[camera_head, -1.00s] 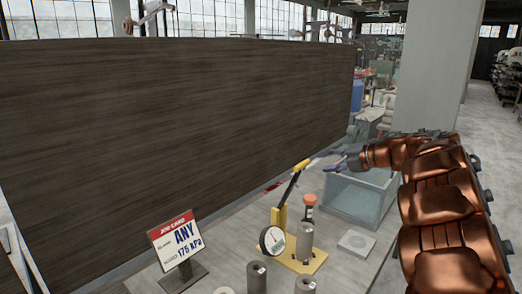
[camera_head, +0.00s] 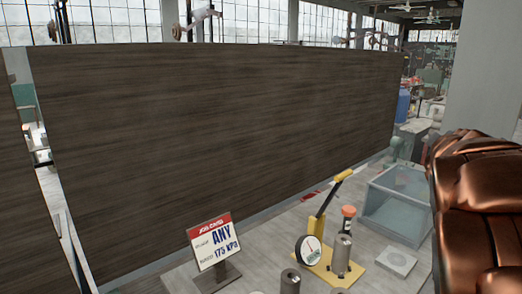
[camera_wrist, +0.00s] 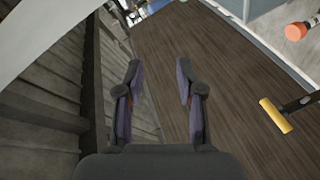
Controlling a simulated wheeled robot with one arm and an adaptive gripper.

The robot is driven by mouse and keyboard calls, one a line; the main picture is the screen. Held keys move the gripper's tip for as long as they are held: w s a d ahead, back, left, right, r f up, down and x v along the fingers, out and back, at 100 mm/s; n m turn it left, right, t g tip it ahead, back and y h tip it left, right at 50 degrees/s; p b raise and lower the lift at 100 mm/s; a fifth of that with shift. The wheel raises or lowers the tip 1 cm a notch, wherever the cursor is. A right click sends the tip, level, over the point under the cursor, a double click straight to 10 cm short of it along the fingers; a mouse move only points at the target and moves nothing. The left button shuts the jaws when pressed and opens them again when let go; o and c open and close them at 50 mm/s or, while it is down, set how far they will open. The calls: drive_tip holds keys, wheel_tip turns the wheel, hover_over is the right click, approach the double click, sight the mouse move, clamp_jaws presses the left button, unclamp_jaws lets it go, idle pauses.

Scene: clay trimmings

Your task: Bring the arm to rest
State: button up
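My gripper (camera_wrist: 159,72) shows in the wrist view with its two dark, purple-sided fingers spread apart and nothing between them. Past it is the dark wood panel. In the head view my copper-coloured arm fills the right edge, and the gripper is out of that view. The yellow hand press (camera_head: 329,228) with its lever and gauge (camera_head: 309,250) stands on the bench (camera_head: 262,262). Its yellow handle (camera_wrist: 275,116) also shows at the right of the wrist view, clear of the fingers.
A job card (camera_head: 214,243) reading "ANY 175 kPa" stands at the bench front. Grey cylinders (camera_head: 291,281) stand near the press. A glass-sided box (camera_head: 397,203) sits close to my arm. A tall dark wood panel (camera_head: 220,125) runs behind the bench.

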drive_tip(key=s+a+f+m+g+y, duration=0.25)
drive_tip(key=s+a+f+g, duration=0.2)
drive_tip(key=s+f, duration=0.5)
drive_tip(key=s+a+f+m+g+y, duration=0.1)
drive_tip(key=s+a+f+m+g, duration=0.4)
drive_tip(key=s+f, duration=0.45)
drive_tip(key=s+a+f+g+y, duration=0.1)
drive_tip(key=s+a+f+g, duration=0.1)
drive_tip(key=s+a, duration=0.3)
drive_tip(key=s+a+f+n+g+y, duration=0.1)
drive_tip(key=s+a+f+y, duration=0.1)
drive_tip(key=s+a+f, duration=0.3)
drive_tip(key=s+a+f+g+y, duration=0.2)
drive_tip(key=s+a+f, duration=0.2)
drive_tip(key=s+a, duration=0.3)
drive_tip(key=s, duration=0.5)
drive_tip(key=shift+a+g, duration=0.15)
drive_tip(key=shift+g, duration=0.2)
